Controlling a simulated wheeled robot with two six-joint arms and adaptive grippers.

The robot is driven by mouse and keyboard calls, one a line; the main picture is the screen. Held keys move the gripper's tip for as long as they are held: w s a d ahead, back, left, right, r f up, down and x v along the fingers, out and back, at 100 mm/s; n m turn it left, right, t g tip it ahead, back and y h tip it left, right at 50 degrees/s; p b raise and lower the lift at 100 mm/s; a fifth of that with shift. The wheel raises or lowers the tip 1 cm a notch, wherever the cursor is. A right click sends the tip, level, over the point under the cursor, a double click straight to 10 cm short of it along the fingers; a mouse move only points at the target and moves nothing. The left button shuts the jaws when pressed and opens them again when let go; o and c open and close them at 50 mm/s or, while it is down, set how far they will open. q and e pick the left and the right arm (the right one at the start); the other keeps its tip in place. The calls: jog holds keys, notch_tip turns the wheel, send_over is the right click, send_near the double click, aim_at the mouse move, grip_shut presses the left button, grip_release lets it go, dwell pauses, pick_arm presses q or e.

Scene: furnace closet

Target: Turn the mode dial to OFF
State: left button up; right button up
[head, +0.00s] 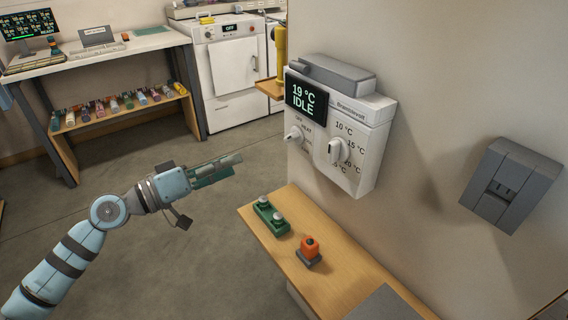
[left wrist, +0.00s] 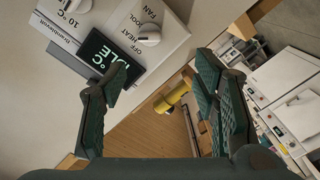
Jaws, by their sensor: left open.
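The thermostat (head: 345,150) is a white wall box with a dark screen reading "19 °C IDLE". The mode dial (head: 297,134) is the white knob at its lower left, near the OFF and HEAT labels. In the left wrist view the mode dial (left wrist: 149,35) is at the top, beside OFF, HEAT, COOL and FAN. I cannot tell which label it points at. A second white knob (head: 336,151) with temperature marks is to its right. My left gripper (head: 232,168) is open and empty, left of the thermostat and apart from it. My right gripper is not in view.
A wooden shelf below the thermostat holds a green block with knobs (head: 268,215) and an orange button (head: 309,247). A grey wall box (head: 510,185) is at the right. A yellow cylinder (head: 281,52) stands behind the wall edge. Open floor surrounds my left arm.

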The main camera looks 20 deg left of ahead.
aim_at(287, 139)
pick_arm(q)
jog(key=shift+h, duration=0.3)
jog(key=x, duration=0.4)
jog(key=p+x, duration=0.1)
jog(key=x, duration=0.4)
jog(key=r+p+x, duration=0.1)
jog(key=x, duration=0.3)
jog(key=shift+d, duration=0.6)
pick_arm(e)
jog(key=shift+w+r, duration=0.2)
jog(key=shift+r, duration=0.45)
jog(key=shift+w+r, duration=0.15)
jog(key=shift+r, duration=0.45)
pick_arm(q)
jog(key=c, duration=1.2)
jog(key=shift+o, duration=0.2)
jog(key=shift+p, duration=0.35)
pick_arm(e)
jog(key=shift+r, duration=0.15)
